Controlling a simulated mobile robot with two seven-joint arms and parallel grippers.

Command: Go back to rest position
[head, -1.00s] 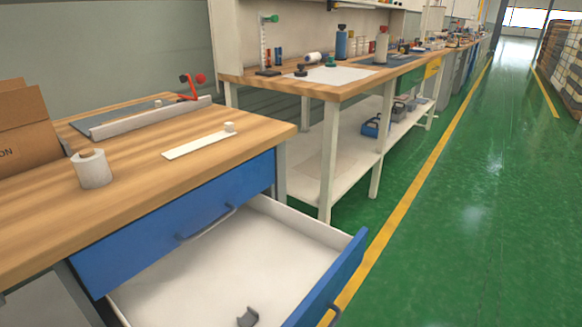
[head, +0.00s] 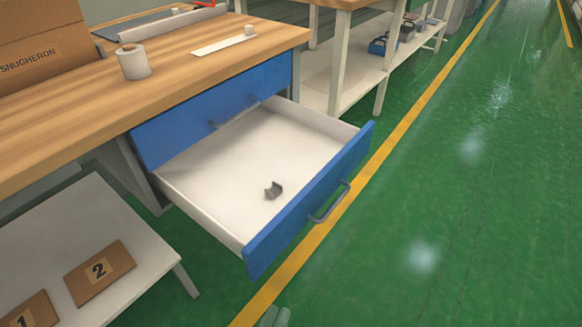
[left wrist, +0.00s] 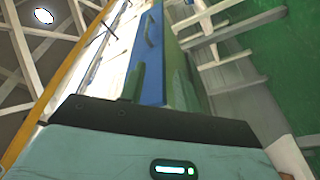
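My left gripper (head: 274,318) shows only as two grey-green fingertips at the bottom edge of the head view, over the green floor near the yellow line. In the left wrist view its two fingers (left wrist: 157,85) stand apart with nothing between them. It is clear of the pulled-out blue drawer (head: 310,200), which is ahead of it. A small dark grey bracket-like part (head: 273,190) lies on the drawer's white floor. My right gripper is not in view.
The wooden workbench (head: 60,130) holds a white roll (head: 133,62), a flat white strip (head: 222,46) and a cardboard box (head: 40,45). A low white table (head: 90,215) at lower left carries boxes marked 1 and 2 (head: 100,270). The green floor (head: 470,200) at right is free.

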